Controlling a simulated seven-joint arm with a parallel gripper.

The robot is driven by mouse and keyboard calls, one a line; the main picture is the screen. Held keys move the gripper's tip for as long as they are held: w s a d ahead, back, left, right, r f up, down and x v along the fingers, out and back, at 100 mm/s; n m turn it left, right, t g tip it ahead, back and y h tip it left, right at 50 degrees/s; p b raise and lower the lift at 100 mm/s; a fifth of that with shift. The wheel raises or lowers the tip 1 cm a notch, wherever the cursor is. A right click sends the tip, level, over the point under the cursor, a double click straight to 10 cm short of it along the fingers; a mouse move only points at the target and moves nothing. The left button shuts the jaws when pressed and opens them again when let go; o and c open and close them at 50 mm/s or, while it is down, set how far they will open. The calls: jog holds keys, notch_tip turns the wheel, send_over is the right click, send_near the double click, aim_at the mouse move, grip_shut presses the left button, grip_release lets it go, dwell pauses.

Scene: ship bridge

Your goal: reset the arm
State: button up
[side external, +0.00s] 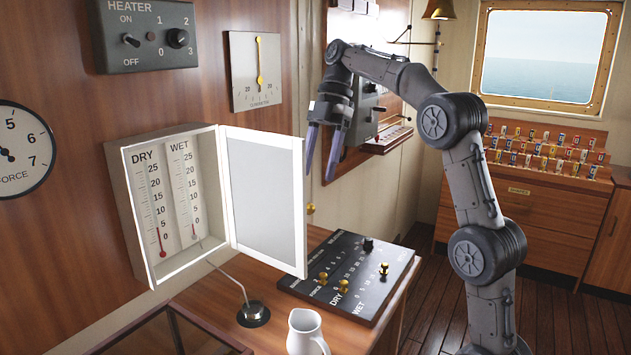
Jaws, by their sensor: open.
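My gripper (324,150) hangs from my arm with its fingers pointing down. Its two fingers are apart, with nothing seen between them. It is to the right of the open white-framed door (262,200) of the thermometer box (128,205) and above the black slider panel (345,275). The box holds two thermometers marked DRY and WET.
A white jug (305,332) and a thin stand with a round dark base (253,313) are on the desk (210,300). The heater panel (148,35), clinometer (256,72) and force dial (22,150) are on the wall. A cabinet (535,205) stands behind my arm.

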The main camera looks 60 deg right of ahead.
jog(key=shift+d+r, duration=0.2)
jog(key=shift+r, duration=0.2)
jog(key=shift+a, duration=0.1)
jog(key=s+a+f+m+t+h, duration=0.2)
jog(key=s+a+f+m+h, duration=0.15)
jog(key=s+a+m, duration=0.6)
jog(key=s+a+f+m+t, duration=0.2)
jog(key=s+f+m+t, duration=0.1)
jog(key=s+f+m, duration=0.5)
jog(key=s+f+h, duration=0.1)
jog(key=s+f, duration=0.2)
jog(key=s, duration=0.1)
jog(key=shift+a+f, duration=0.35)
jog(key=shift+a, duration=0.05)
